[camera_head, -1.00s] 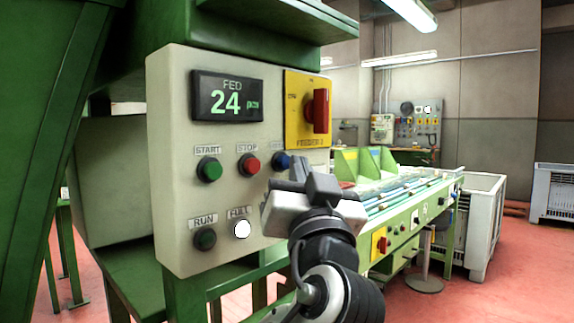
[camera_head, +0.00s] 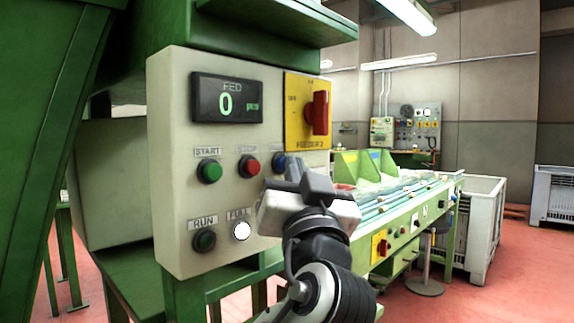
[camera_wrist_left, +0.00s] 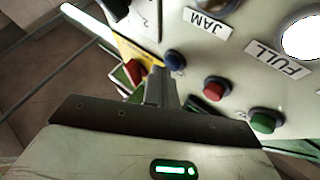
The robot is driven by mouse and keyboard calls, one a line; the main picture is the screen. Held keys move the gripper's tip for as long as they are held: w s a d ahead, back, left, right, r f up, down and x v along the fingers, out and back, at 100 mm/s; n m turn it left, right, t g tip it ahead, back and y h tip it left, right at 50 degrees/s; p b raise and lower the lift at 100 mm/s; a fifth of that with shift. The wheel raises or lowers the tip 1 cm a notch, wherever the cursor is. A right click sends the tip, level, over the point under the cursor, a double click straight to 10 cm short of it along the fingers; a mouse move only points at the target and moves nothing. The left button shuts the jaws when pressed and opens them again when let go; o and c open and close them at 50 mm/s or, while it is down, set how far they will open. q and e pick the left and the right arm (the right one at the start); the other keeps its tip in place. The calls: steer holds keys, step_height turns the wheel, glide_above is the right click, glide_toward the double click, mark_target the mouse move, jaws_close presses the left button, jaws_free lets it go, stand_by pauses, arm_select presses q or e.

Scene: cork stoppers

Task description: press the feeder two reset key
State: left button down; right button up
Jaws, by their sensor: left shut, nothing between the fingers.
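The feeder two control box (camera_head: 172,150) is a cream panel with the label FEEDER 2 under a red switch. Its blue key (camera_head: 279,160), the reset key, sits right of the red STOP button (camera_head: 252,166); its label is partly hidden by my gripper. My left gripper (camera_head: 294,172) is shut and empty, just in front of and below right of the blue key. In the left wrist view the blue key (camera_wrist_left: 174,60) shows beside the closed fingertips (camera_wrist_left: 158,72), apparently apart from them. The display (camera_head: 227,98) reads FED 0. My right gripper is not in view.
The green START button (camera_head: 209,171), dark RUN lamp (camera_head: 204,239) and bright white FULL lamp (camera_head: 241,231) are on the same panel. The red rotary switch (camera_head: 318,112) juts out on a yellow plate above the gripper. A green conveyor bench (camera_head: 410,222) stands behind to the right.

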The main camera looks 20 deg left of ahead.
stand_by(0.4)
arm_select(q)
steer(key=shift+s+d, duration=0.3)
steer(key=shift+d, duration=0.4)
steer(key=shift+s+d+b, duration=0.25)
steer(key=shift+s+d, duration=0.05)
steer(key=shift+d, duration=0.5)
steer(key=shift+s+d+b, duration=0.25)
steer(key=shift+d, duration=0.55)
steer(key=shift+s+d+b, duration=0.25)
steer(key=shift+s+d, duration=0.05)
steer(key=shift+d, duration=0.5)
